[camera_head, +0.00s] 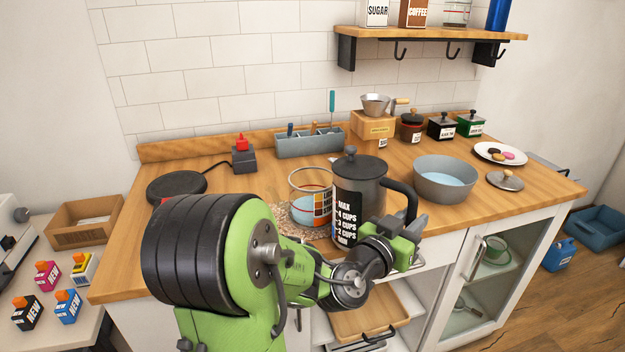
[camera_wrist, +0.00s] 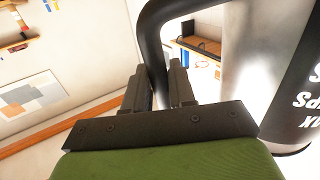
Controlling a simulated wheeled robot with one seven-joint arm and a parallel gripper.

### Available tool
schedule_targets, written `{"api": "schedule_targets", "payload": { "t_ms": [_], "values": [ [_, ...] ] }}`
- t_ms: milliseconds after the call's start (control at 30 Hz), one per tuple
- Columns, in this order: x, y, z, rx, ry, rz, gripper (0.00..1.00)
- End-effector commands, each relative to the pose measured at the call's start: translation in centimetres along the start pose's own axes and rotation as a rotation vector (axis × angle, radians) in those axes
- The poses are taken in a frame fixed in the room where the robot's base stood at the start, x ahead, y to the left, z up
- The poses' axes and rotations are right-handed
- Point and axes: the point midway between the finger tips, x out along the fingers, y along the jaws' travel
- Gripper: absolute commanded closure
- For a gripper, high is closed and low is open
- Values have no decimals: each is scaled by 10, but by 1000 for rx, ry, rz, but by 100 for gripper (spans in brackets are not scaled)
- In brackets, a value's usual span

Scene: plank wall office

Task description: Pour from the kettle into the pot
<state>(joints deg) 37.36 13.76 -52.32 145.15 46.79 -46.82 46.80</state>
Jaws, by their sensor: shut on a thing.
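The kettle (camera_head: 358,195) is dark grey, with a lid, a black handle and white cup marks. It is upright near the counter's front edge; its base is partly hidden by my arm, so I cannot tell whether it touches the counter. My gripper (camera_head: 412,226) is shut on the kettle's handle. The wrist view shows the handle (camera_wrist: 153,60) between the two fingers (camera_wrist: 160,88), with the kettle body (camera_wrist: 262,70) at right. The pot (camera_head: 445,187) is wide, grey and open, to the right of the kettle, with pale blue liquid inside.
A glass jar (camera_head: 297,187) with blue contents stands left of the kettle on a speckled mat (camera_head: 290,225). A lid (camera_head: 505,180) and a plate of cookies (camera_head: 483,150) lie beyond the pot. A black round base (camera_head: 178,187) is at left. A shelf (camera_head: 430,35) overhangs the back.

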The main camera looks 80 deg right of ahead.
Motion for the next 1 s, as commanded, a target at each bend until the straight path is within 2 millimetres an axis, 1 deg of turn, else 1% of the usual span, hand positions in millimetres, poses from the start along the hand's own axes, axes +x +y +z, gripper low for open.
{"api": "schedule_targets", "payload": {
  "t_ms": [133,267,367,500,633,1000],
  "values": [
    [1,1,8,58,6,0,100],
    [0,2,8,84,7,-2,100],
    [0,3,-2,90,8,-2,100],
    [0,4,-25,91,8,-3,100],
    [0,5,-41,89,8,-3,100],
    [0,5,-39,86,7,-1,100]
  ]
}}
